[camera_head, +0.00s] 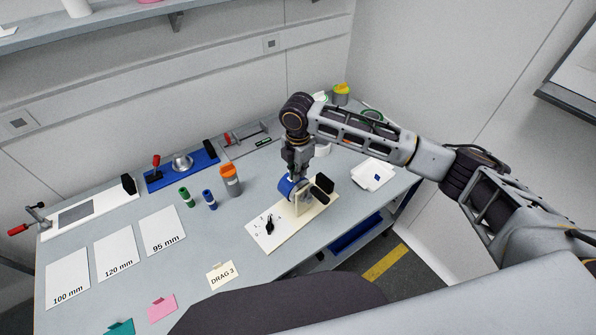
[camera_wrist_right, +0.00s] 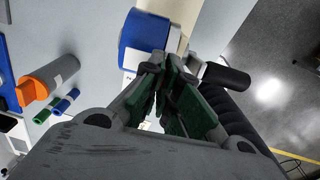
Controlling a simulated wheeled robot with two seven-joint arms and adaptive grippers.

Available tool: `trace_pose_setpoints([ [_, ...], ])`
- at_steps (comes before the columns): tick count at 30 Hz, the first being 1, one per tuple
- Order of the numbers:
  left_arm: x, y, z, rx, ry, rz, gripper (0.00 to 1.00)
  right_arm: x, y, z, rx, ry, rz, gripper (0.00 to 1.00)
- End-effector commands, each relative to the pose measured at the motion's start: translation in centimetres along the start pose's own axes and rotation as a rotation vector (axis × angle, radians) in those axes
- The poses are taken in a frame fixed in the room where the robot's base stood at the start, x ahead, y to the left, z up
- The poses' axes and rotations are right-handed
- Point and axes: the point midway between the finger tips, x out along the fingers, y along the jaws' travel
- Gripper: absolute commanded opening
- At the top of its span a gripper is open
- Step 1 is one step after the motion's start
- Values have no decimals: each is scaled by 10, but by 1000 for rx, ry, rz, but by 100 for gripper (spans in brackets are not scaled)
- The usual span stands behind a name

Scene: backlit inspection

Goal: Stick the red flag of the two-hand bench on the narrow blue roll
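A blue roll (camera_head: 287,187) sits on a cream stand (camera_head: 304,199) at the front right of the bench; it also shows at the top of the right wrist view (camera_wrist_right: 146,33). My right gripper (camera_head: 296,173) points down just above the roll, partly covering it. In the right wrist view its green-padded fingers (camera_wrist_right: 162,64) come together at the tips, beside the roll. Whether anything thin is between them is hidden. I cannot make out a red flag in either view. My left gripper is not in view.
An orange-lidded grey container (camera_head: 230,180) and small green (camera_head: 186,197) and blue (camera_head: 209,199) cylinders stand left of the roll. A blue fixture (camera_head: 181,168) with a red-knobbed lever stands behind. White sheets (camera_head: 115,251) and a DRAG 3 card (camera_head: 222,275) lie flat. A black cylinder (camera_head: 320,187) juts out beside the roll.

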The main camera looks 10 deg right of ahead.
Motion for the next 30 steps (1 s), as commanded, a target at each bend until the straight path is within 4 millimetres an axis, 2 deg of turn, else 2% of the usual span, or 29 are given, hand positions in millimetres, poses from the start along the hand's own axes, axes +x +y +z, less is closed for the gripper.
trace_pose_setpoints([
  [30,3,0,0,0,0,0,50,16,0,0,0,1,0,0],
])
